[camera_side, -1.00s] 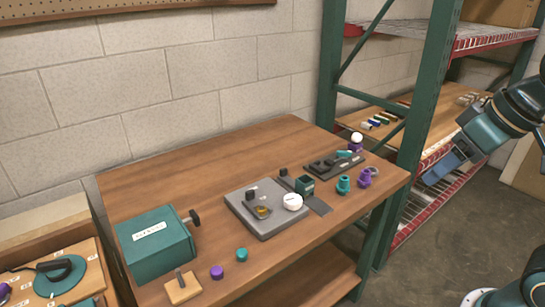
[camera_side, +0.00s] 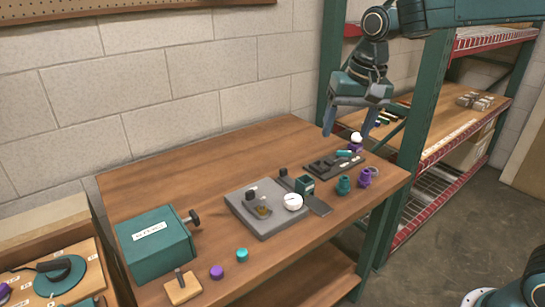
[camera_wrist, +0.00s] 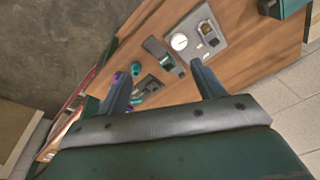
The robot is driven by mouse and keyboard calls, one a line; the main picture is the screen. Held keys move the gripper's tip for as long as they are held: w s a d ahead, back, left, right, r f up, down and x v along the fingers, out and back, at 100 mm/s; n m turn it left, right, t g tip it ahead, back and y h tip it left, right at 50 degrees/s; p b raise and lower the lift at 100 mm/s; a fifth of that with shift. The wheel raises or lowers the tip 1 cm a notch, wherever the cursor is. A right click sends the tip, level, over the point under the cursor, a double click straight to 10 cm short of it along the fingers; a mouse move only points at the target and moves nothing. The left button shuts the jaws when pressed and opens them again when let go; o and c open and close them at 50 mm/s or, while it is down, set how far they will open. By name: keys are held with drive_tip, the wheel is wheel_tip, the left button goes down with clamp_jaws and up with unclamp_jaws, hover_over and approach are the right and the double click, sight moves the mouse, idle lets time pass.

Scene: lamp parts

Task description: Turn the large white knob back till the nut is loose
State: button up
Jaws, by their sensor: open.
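The large white knob (camera_side: 293,202) sits at the right front of a grey plate (camera_side: 266,229) on the wooden table. It also shows in the wrist view (camera_wrist: 179,41) as a round white disc, beyond my right finger. The nut itself cannot be made out in either view. My gripper (camera_side: 350,120) is open and empty, above the back right of the table near the shelf post. In the wrist view its two fingers (camera_wrist: 163,82) stand wide apart, with nothing between their tips but table and parts farther off.
A dark fixture (camera_side: 333,165) with a white ball and teal lever stands below my gripper. Teal (camera_side: 344,185) and purple (camera_side: 365,178) parts stand at the right edge. A green box (camera_side: 155,245) is at the left. A green shelf post (camera_side: 417,115) rises behind. The table's back middle is clear.

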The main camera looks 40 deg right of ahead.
drive_tip(key=w+f+m+g, duration=0.1)
drive_tip(key=w+f+m, duration=0.1)
drive_tip(key=w+f, duration=0.4)
drive_tip(key=m+g, duration=0.1)
drive_tip(key=m, duration=0.1)
hover_over(293, 198)
wheel_tip(293, 198, down, 6)
drive_tip(key=f, duration=0.1)
drive_tip(key=shift+d+r, duration=0.1)
drive_tip(key=shift+r, duration=0.15)
wheel_tip(293, 198, down, 14)
drive_tip(key=shift+r, duration=0.1)
drive_tip(key=shift+c, duration=0.2)
drive_tip(key=c, duration=1)
